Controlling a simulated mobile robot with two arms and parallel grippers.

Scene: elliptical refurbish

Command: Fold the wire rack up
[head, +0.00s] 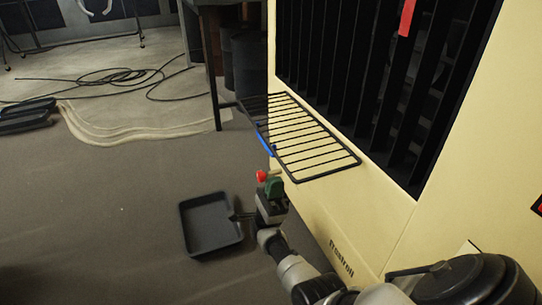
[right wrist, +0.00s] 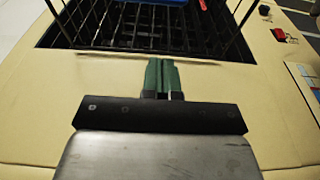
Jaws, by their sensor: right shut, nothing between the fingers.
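The wire rack (head: 312,148) is black and sticks out roughly level from the front of the yellow machine, below its dark slatted opening. A blue piece (head: 265,145) sits on its outer edge. My right gripper (head: 273,183), with green fingers, is just below the rack's outer edge in the head view. It is shut and empty; I cannot tell whether it touches the rack. In the right wrist view, the shut fingers (right wrist: 163,66) point at the yellow panel, with black rack wires (right wrist: 240,20) above. My left gripper is not in view.
The yellow machine (head: 365,215) fills the right side. A black square pan (head: 210,225) is on the grey floor below the rack. Black cable (head: 120,78) lies at the back left. A red strip (head: 407,18) hangs at the slats. Floor at the lower left is clear.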

